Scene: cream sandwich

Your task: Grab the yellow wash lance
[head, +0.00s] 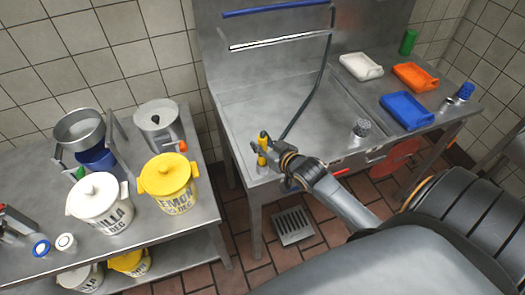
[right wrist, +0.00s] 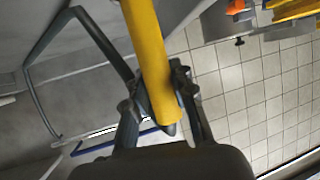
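The yellow wash lance (head: 262,148) stands upright at the front left corner of the steel sink unit, with a dark hose rising behind it. My right gripper (head: 264,160) is at the lance from the front right. In the right wrist view the yellow lance (right wrist: 150,60) runs down between the two fingers of my right gripper (right wrist: 160,90). The fingers lie close along both sides and look shut on it; the exact contact is partly hidden. My left gripper is not in view.
The steel sink unit (head: 275,105) holds white (head: 361,66), orange (head: 415,77) and blue (head: 407,110) trays on its right. The left table carries a white tub (head: 98,203), a yellow tub (head: 168,184) and metal pots. A floor drain (head: 293,226) lies below.

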